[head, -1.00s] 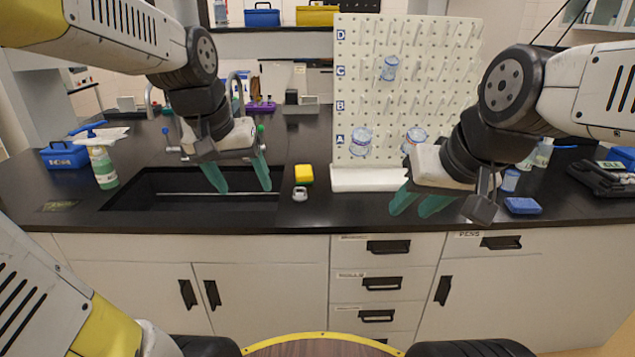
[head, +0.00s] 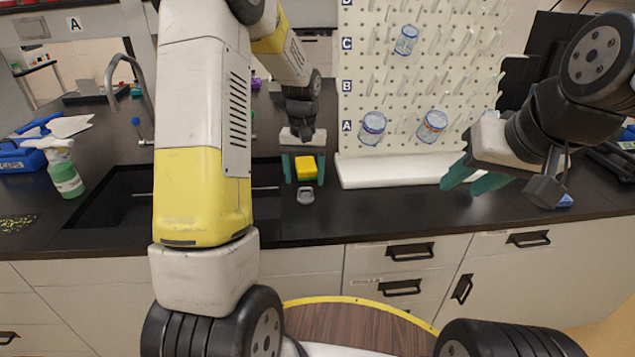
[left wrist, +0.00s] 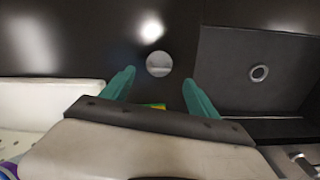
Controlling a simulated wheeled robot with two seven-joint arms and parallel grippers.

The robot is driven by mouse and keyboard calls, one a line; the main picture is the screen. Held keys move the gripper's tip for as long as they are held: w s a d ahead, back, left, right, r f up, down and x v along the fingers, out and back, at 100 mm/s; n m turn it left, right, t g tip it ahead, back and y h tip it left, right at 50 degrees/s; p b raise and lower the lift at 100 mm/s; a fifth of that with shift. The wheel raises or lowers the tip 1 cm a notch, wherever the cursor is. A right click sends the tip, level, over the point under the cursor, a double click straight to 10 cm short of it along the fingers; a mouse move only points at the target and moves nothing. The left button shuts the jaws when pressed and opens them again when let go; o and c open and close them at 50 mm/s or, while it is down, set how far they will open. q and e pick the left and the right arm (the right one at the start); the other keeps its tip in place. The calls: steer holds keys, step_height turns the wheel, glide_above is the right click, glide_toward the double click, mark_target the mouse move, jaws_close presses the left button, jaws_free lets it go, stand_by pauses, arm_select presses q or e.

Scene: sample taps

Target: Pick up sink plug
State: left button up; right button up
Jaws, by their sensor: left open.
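The sink plug (head: 305,195) is a small grey round piece on the black counter, to the right of the sink and in front of a yellow sponge. In the left wrist view the plug (left wrist: 159,64) lies beyond the fingertips, roughly midway between them. My left gripper (head: 304,179) is open and empty, with its green fingers on either side of the sponge in the head view. It points down behind the plug and does not touch it. My right gripper (head: 474,182) is over the counter at the right, its green fingers apart with nothing between them.
The yellow sponge (head: 306,169) sits just behind the plug. The sink (head: 120,197) opens to the left, its drain (left wrist: 259,73) showing in the left wrist view. A white pegboard (head: 400,172) with beakers stands to the right. A spray bottle (head: 64,172) stands far left.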

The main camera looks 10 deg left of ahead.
mark_target(306, 189)
arm_select(q)
steer(key=f, duration=0.5)
steer(key=shift+s+d, duration=0.15)
steer(key=shift+s, duration=0.05)
steer(key=shift+r, duration=0.1)
steer(key=c, duration=1.5)
steer(key=shift+r, duration=0.1)
